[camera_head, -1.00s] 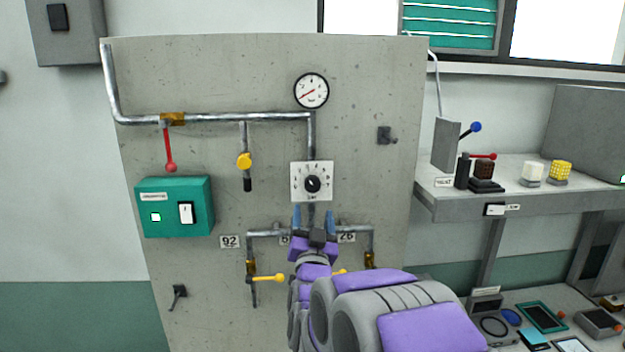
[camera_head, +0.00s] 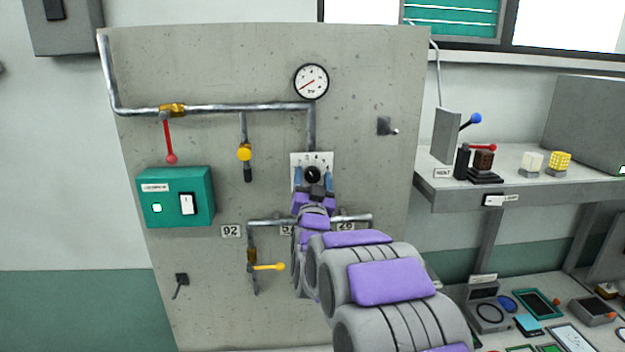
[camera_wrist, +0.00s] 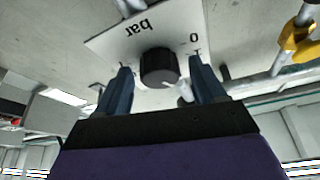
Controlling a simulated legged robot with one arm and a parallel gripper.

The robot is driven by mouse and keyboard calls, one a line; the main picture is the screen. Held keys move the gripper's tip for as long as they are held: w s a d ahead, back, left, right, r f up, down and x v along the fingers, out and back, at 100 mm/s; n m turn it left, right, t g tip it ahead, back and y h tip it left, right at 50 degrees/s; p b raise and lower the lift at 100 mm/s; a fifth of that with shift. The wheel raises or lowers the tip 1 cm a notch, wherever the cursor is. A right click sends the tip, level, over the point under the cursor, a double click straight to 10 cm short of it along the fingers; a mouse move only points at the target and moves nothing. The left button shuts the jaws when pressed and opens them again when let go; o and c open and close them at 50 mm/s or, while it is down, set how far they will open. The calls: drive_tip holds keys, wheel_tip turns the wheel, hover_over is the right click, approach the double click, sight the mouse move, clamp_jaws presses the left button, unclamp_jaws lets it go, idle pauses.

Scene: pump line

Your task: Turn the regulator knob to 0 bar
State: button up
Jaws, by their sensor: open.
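The regulator knob (camera_head: 312,174) is a round black knob on a white square dial plate (camera_head: 326,159) on the concrete panel. In the wrist view the knob (camera_wrist: 159,67) sits between my two blue fingers, with the plate's "bar" and "0" marks showing upside down behind it. My gripper (camera_head: 312,180) is open around the knob; in the wrist view my gripper (camera_wrist: 161,84) has a gap on both sides of it. A pale pointer mark shows at the knob's lower right there. The round pressure gauge (camera_head: 311,82) hangs above, its red needle toward the lower left.
Pipes (camera_head: 215,107) run across the panel, with a red lever (camera_head: 169,140), a yellow valve (camera_head: 244,153) and a yellow-handled valve (camera_head: 268,267). A teal switch box (camera_head: 176,197) is at left. A shelf (camera_head: 440,190) with several small items stands at right.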

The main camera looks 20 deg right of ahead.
drive_tip(key=c, duration=1.1)
drive_tip(key=shift+o, duration=0.2)
